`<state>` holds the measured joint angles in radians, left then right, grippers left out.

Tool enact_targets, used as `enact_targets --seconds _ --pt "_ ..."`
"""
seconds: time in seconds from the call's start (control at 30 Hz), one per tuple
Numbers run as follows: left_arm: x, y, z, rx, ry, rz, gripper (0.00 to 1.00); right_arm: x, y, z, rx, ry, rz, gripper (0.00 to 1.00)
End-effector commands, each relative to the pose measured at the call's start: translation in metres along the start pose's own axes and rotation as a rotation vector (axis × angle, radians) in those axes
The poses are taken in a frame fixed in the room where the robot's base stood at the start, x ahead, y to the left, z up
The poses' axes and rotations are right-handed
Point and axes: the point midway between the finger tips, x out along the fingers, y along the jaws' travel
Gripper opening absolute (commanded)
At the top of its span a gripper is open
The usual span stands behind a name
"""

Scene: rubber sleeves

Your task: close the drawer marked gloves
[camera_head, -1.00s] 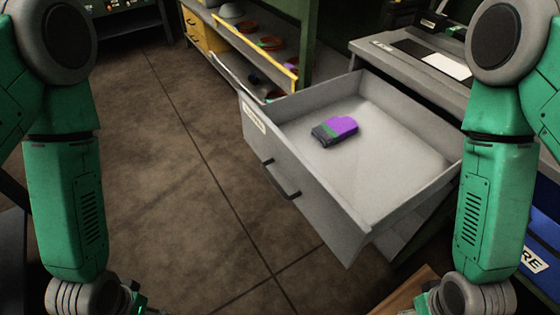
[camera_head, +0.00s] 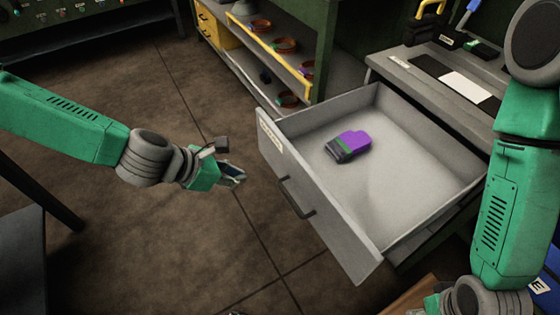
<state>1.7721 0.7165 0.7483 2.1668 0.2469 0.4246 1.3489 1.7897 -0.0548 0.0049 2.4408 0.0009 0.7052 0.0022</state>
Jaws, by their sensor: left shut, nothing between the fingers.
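A grey drawer (camera_head: 420,190) is pulled far out of the cabinet at the right. Its front panel (camera_head: 335,225) faces left and carries a pale label (camera_head: 270,138) that is too small to read, and a dark bar handle (camera_head: 297,199).
A shelf with a yellow rail (camera_head: 275,50) and several reddish round items (camera_head: 285,45) stands behind the drawer. A grey worktop (camera_head: 440,75) lies above it at the right. A dark table (camera_head: 22,250) is at lower left. The brown floor (camera_head: 130,235) left of the drawer is clear.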

Motion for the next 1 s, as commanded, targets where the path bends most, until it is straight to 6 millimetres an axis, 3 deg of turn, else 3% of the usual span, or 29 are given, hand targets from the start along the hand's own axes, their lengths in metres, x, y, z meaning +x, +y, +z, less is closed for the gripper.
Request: enact_targets --seconds 0.13,0.27,0.67,0.8,1.0 --pt "0.001 0.008 0.007 -0.053 -0.019 0.009 0.0 0.0 0.0 0.0 0.0 0.0 0.0 0.4" --pt "0.018 0.007 0.005 -0.051 -0.018 0.006 0.0 0.004 0.0 0.0 0.0 0.0 0.0 0.4" --pt "0.102 0.008 0.006 -0.048 -0.019 0.007 0.0 0.02 0.0 0.001 0.0 -0.001 0.0 0.4" --pt "0.114 0.009 0.025 -0.046 -0.02 0.008 0.0 0.019 0.0 0.001 0.0 -0.001 0.0 0.4" --pt "0.123 0.01 0.035 -0.047 -0.019 0.007 0.0 0.02 0.0 0.001 0.0 0.0 0.0 0.4"
